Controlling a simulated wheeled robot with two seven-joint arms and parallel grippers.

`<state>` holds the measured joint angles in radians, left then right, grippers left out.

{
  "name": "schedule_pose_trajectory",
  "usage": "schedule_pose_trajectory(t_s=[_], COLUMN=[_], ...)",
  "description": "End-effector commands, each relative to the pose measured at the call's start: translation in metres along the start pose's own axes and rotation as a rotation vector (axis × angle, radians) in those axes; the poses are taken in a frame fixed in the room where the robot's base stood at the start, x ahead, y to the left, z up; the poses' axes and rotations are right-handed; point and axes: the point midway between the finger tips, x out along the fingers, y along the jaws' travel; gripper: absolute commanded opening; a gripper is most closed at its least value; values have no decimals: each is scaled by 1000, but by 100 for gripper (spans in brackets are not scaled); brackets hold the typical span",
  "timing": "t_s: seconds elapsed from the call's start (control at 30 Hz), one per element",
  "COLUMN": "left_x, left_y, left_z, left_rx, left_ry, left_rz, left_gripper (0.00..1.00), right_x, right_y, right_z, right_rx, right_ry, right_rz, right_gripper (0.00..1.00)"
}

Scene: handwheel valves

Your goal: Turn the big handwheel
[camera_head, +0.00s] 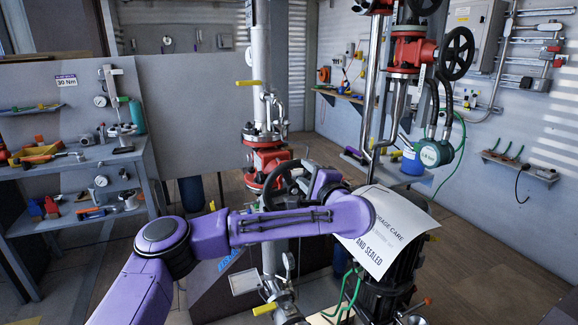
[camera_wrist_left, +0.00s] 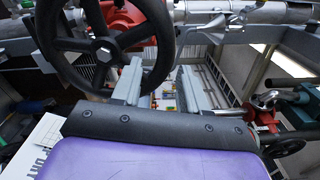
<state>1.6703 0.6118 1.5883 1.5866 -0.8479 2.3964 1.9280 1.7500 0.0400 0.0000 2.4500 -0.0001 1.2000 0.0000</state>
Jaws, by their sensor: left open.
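A big black spoked handwheel (camera_head: 270,182) sits on a red-flanged valve in the middle of the head view, partly hidden by my left arm. In the left wrist view the handwheel (camera_wrist_left: 103,50) fills the upper left, with its hub and spokes clear. My left gripper (camera_wrist_left: 161,82) is open, with its two grey fingers apart. The right side of the rim shows between the fingers, close to the left finger. I cannot tell whether they touch. In the head view my left wrist and forearm hide most of the gripper. My right gripper is not in view.
Another black handwheel (camera_head: 457,53) is on a red valve at the upper right. A white printed sheet (camera_head: 385,230) hangs over dark equipment just right of my wrist. A shelf of tools (camera_head: 75,165) stands at left. Pipes rise near the wheel.

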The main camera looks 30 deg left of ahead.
Motion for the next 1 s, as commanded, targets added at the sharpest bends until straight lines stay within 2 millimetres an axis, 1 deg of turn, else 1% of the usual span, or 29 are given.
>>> schedule_pose_trajectory(t_s=[0.03, 0.3, 0.8, 1.0], left_x=[6, 37, 37, 37], left_y=[-3, -1, 2, 0], left_z=[1, 0, -1, -1], left_rx=[2, 2, 1, 1], left_ry=[-2, 0, 1, 1], left_rz=[3, 2, 0, -1], left_gripper=[43, 43, 43, 43], right_x=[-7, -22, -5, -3], right_y=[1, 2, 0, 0], right_z=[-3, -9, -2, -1], right_rx=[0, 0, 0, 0], right_ry=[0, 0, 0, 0], right_rz=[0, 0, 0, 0], right_gripper=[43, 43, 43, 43])
